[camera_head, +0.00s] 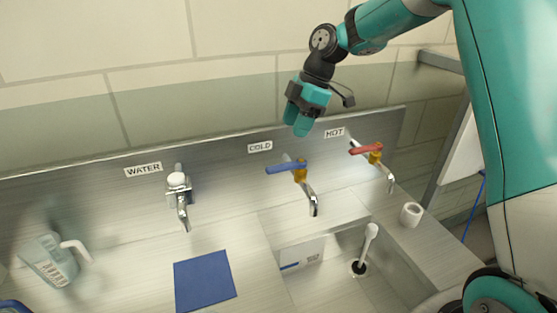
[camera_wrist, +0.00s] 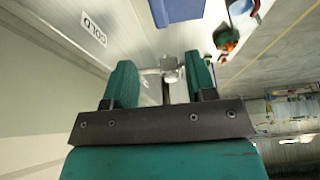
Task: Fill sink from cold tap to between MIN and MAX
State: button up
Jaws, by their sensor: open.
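The cold tap has a blue lever (camera_head: 287,168) pointing left, a yellow body (camera_head: 300,174) and a metal spout (camera_head: 313,202) over the sink. No stream shows below the spout. My gripper (camera_head: 300,124) is open and empty above the cold tap, near the back panel; its fingers also show in the wrist view (camera_wrist: 161,82). The COLD label (camera_wrist: 94,28) and a blue piece, probably the lever, show there. A blurred metal fitting shows between the fingers. The sink (camera_head: 345,285) holds a white standpipe (camera_head: 369,246). A plate (camera_head: 303,256) with a blue line is on its wall; its marks are unreadable.
The hot tap's red lever (camera_head: 366,150) is right of the cold tap. The WATER tap (camera_head: 178,190) is at left. A blue mat (camera_head: 204,281), a clear jug (camera_head: 52,260) and a white roll (camera_head: 411,214) sit on the counter. Air around my gripper looks free.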

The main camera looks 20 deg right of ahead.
aim_at(277, 166)
jog(key=p+x, duration=0.3)
jog(key=x, duration=0.8)
jog(key=shift+f, duration=0.1)
grip_shut()
